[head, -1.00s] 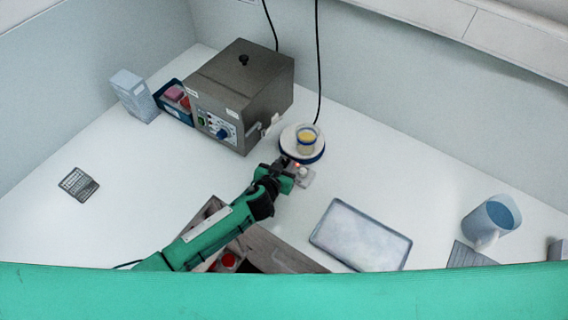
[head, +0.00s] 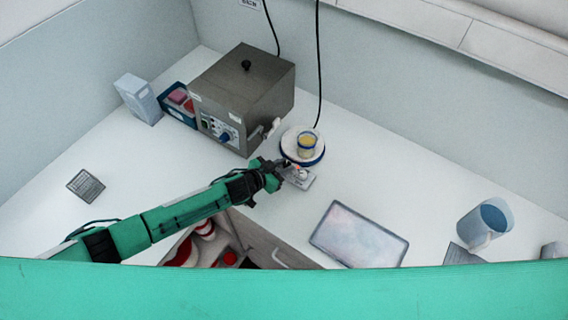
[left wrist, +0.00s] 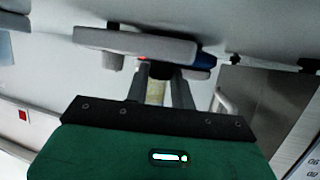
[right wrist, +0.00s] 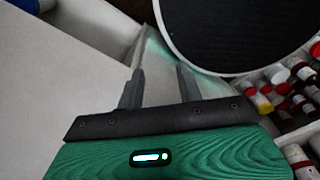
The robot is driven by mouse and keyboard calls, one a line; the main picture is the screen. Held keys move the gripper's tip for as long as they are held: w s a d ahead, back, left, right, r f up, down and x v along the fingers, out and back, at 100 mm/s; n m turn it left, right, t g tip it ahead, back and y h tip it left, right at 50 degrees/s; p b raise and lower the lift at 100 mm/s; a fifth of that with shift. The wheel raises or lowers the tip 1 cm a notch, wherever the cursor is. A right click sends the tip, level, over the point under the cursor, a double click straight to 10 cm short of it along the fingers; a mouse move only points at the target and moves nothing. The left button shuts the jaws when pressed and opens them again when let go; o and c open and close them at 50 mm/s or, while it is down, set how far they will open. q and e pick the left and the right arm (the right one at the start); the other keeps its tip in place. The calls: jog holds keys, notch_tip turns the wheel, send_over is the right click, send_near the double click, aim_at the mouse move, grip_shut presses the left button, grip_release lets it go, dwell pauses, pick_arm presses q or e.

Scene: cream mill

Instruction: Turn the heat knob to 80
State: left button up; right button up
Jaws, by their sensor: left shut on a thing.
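The hotplate (head: 302,183) stands in front of the oven, with a beaker of yellowish content (head: 307,142) on its round, blue-edged plate. My left gripper (head: 283,165) is at the hotplate's front face. In the left wrist view, which is upside down, its fingers (left wrist: 160,70) are shut on a dark knob, mostly hidden between the tips. A second, grey knob (left wrist: 112,62) stands free beside it, and a small red light glows between the two. The scale around the gripped knob cannot be read. My right gripper (right wrist: 158,85) is open and empty, seen only in its wrist view.
A steel oven (head: 240,95) with a blue knob stands behind left. A grey tray (head: 358,238) and a jug (head: 486,222) lie to the right. An open drawer below the bench front holds red-capped items (head: 230,257). Capped vials (right wrist: 283,75) show near my right gripper.

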pick_arm(q)
jog(key=shift+w+a+m+g+h, duration=0.1)
jog(key=shift+w+m+g+h, duration=0.05)
jog(key=shift+m+g+h, duration=0.4)
jog(key=shift+w+a+m+g+h, duration=0.15)
jog(key=shift+m+g+h, duration=0.2)
jog(key=shift+m+g, duration=0.25)
jog(key=shift+w+m+g+h+b, duration=0.15)
jog(key=shift+m+g+h+b, duration=0.55)
jog(key=shift+m+g+b, duration=0.9)
jog(key=shift+m+g, duration=0.35)
jog(key=shift+g, duration=0.1)
jog(key=shift+r, duration=0.1)
jog(key=o, duration=1)
jog(key=b+v, duration=0.3)
jog(key=v, duration=1)
jog(key=shift+a+r+b, duration=0.1)
jog(key=shift+a+b, duration=0.2)
jog(key=shift+b, duration=0.1)
